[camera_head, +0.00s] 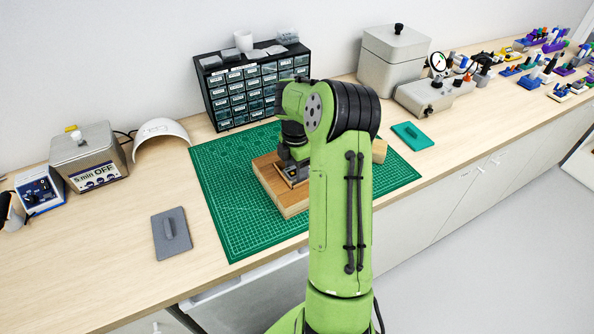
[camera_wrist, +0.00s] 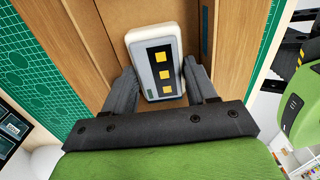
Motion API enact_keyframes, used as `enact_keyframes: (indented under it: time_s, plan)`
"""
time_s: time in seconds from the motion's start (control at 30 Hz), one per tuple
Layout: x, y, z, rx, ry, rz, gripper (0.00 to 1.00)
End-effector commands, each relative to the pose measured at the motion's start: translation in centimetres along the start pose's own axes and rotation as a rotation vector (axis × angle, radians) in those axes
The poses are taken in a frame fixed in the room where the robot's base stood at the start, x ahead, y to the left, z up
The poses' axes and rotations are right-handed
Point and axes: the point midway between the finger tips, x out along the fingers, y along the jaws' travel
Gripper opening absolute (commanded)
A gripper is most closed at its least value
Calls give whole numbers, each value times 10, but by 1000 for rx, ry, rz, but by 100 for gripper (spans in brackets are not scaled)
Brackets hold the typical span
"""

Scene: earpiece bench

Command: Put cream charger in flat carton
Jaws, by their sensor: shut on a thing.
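The cream charger (camera_wrist: 158,68) is a small pale box with a dark strip and yellow squares on its face. It shows in the wrist view between the two dark fingers of my gripper (camera_wrist: 163,85), which is shut on it. Behind it is the brown floor of the flat carton (camera_wrist: 92,18). I cannot tell whether the charger touches that floor.
The green cutting mat (camera_head: 230,215) lies under the carton. A black drawer cabinet (camera_head: 250,92) stands behind it. A grey plate with a handle (camera_head: 171,233) lies to the left, a teal one (camera_head: 412,135) to the right.

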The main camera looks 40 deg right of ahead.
Motion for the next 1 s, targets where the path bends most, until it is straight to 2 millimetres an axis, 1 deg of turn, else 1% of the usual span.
enact_keyframes:
  time_s: [0.03, 0.2, 0.3, 0.33, 0.4, 0.63, 0.73, 0.77, 0.87, 1.0]
  plan:
    - [3, 0, 0, 0, 0, 2, 18]
    - [1, 1, 0, 0, -1, 3, 18]
    - [4, 0, 0, 1, -2, 2, 18]
    - [4, 0, 0, 1, -2, 1, 58]
    - [4, 0, 0, 1, -1, 2, 67]
    - [4, 0, 0, 1, -1, 2, 67]
    - [-3, 1, 0, 0, -1, 4, 67]
    - [-7, 1, 0, 0, -2, 4, 67]
    - [-30, 1, 0, -1, -5, 6, 67]
    - [-71, 1, 0, -1, -5, 7, 67]
